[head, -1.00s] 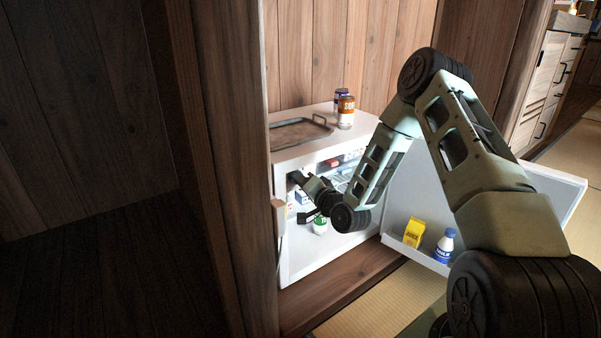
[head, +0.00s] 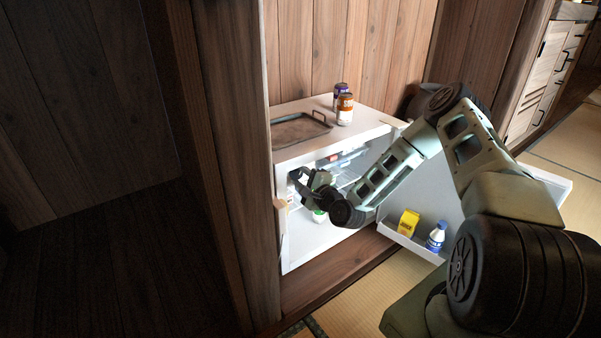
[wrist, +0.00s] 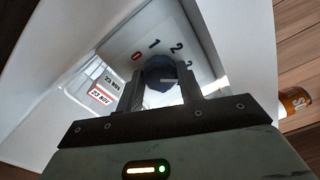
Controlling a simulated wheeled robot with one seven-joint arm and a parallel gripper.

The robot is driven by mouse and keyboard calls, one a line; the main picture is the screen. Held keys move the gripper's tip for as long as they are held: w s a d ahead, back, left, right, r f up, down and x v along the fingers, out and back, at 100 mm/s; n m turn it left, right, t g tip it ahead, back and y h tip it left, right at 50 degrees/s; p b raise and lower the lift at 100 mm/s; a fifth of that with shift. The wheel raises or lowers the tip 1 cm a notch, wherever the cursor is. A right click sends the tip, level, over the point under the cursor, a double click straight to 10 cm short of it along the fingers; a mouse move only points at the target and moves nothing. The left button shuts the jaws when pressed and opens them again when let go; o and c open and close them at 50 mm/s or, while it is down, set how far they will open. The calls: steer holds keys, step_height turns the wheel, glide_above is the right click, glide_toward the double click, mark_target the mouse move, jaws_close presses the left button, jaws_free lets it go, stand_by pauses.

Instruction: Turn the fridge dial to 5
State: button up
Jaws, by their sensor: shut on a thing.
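The white fridge (head: 300,250) stands open beside a wooden post, with its door swung out to the right. My gripper (head: 300,181) reaches into the fridge's upper left interior. In the wrist view my gripper (wrist: 160,84) is shut on the dark blue dial (wrist: 160,70), one finger on each side. The numbers 0, 1, 2 and part of a 3 show around the dial on a white panel; higher numbers are out of sight. A pale mark shows on the dial, but I cannot tell which number it points to. In the head view the gripper largely hides the dial.
A tray (head: 301,141) and two cans (head: 345,110) stand on the fridge top. A yellow carton (head: 408,223) and a milk bottle (head: 436,237) stand in the door shelf. Date labels (wrist: 100,95) hang near the dial.

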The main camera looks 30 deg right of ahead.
steer(key=m+p, duration=0.1)
steer(key=m, duration=0.6)
steer(key=shift+f, duration=0.1)
steer(key=m+b, duration=0.1)
steer(key=m, duration=0.4)
steer(key=shift+m+b, duration=0.95)
steer(key=shift+m, duration=0.75)
steer(key=o, duration=1)
steer(key=shift+d, duration=0.1)
